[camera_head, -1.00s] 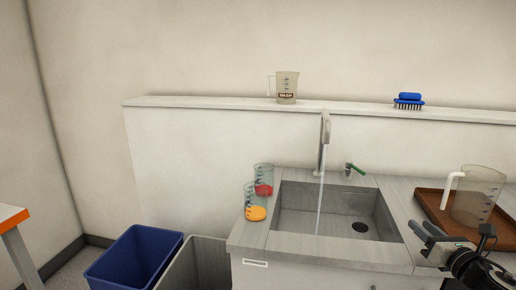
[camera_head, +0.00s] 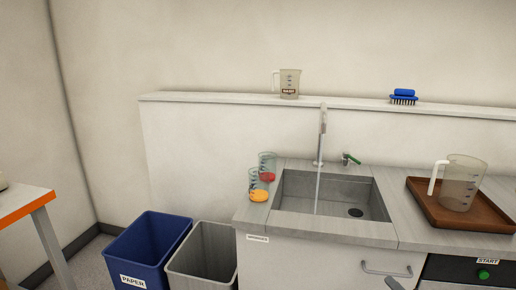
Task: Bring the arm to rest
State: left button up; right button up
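Neither of my grippers nor my arms shows clearly in the head view now. The sink (camera_head: 297,222) is set in the grey counter, and a stream of water runs from its tap (camera_head: 322,135). A clear jug with a white handle (camera_head: 461,184) stands upright on the brown tray (camera_head: 426,201) at the right. Two clear beakers stand left of the sink, one with red contents (camera_head: 267,168) and one with orange contents (camera_head: 257,187).
A jug (camera_head: 290,83) and a blue brush (camera_head: 403,97) sit on the ledge (camera_head: 210,99). A blue paper bin (camera_head: 150,245) and a grey bin (camera_head: 204,252) stand left of the counter. An orange-edged table (camera_head: 28,206) is at far left.

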jog(key=s+a+f+m+g+y, duration=0.1)
jog(key=s+a+f+m, duration=0.3)
jog(key=s+a+m, duration=0.6)
jog(key=s+a+f+m+g, duration=0.4)
jog(key=s+a+f+m, duration=0.1)
jog(key=s+a+m, duration=0.5)
jog(key=shift+a+m+g+y, duration=0.3)
jog(key=shift+a+m+y, duration=0.1)
jog(key=shift+a+m, duration=0.35)
jog(key=shift+d+f, duration=0.1)
